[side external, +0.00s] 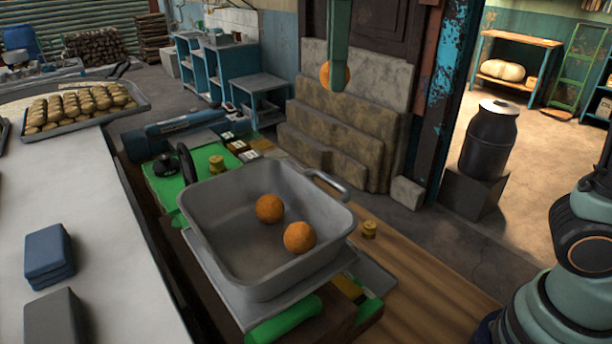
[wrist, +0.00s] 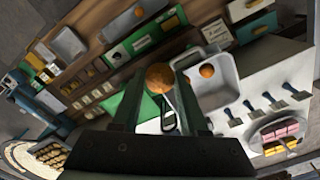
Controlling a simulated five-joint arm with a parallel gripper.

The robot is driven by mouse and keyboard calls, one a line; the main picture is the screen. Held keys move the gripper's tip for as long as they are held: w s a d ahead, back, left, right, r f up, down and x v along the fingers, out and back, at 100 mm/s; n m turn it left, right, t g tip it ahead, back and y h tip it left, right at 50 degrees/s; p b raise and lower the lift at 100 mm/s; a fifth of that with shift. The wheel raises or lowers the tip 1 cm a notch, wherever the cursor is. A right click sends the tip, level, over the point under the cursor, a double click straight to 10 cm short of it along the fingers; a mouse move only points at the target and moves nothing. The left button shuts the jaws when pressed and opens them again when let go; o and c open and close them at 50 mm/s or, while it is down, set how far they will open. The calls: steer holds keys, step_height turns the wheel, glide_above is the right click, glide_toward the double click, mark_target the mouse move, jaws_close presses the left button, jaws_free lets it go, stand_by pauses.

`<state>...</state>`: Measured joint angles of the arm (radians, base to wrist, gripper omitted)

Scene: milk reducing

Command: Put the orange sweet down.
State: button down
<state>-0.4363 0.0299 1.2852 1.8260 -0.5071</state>
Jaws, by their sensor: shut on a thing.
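My gripper (side external: 338,84) is high at the top middle of the side view, shut on a round orange sweet (side external: 326,74); the green finger partly hides it. In the wrist view the held sweet (wrist: 160,79) sits between the two fingertips. A grey square pan (side external: 236,270) stands below and to the left of my gripper in the side view. Two other orange sweets, one farther back (side external: 269,208) and one nearer (side external: 299,238), lie apart inside it. The held sweet is in the air, touching nothing but the fingers.
A grey milk can (side external: 492,140) stands at the right. A tray of pale buns (side external: 82,104) lies at the left, beside a white worktop (side external: 80,220) with blue blocks (side external: 49,253).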

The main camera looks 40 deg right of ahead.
mark_target(233, 236)
steer(key=a+f+n, duration=0.1)
steer(key=a+n, duration=0.2)
steer(key=a, duration=1.3)
steer(key=shift+s+f, duration=0.2)
steer(key=shift+f, duration=3.15)
steer(key=shift+s+f, duration=0.2)
steer(key=shift+f, duration=3.15)
